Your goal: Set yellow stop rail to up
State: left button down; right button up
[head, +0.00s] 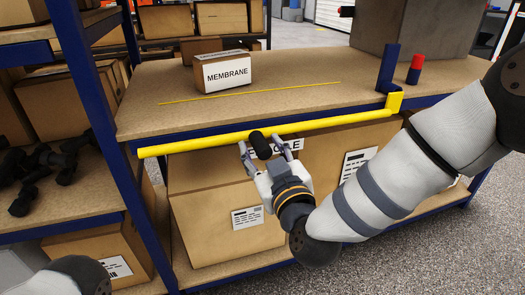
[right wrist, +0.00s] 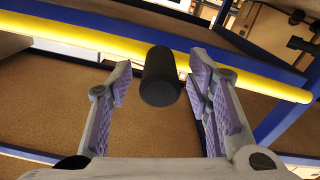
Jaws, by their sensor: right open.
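The yellow stop rail (head: 215,139) runs along the front edge of the shelf board, from a yellow bracket (head: 394,103) at the right to a free end at the left. A black cylindrical handle (head: 260,144) sticks out from the rail. My right gripper (head: 268,149) is open, with its fingers on either side of the handle. In the right wrist view the handle (right wrist: 160,77) stands between the two open fingers, with a gap visible on both sides, and the yellow rail (right wrist: 110,42) passes behind it. My left gripper is not seen.
A box labelled MEMBRANE (head: 227,72) sits on the shelf board (head: 150,80) behind a thin yellow line. A blue post (head: 389,68) and a red-topped cylinder (head: 415,68) stand at the right. Large cardboard boxes (head: 215,215) fill the shelf below. A blue upright (head: 105,120) stands left.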

jog(key=shift+w+a, duration=0.15)
jog(key=shift+w, duration=0.25)
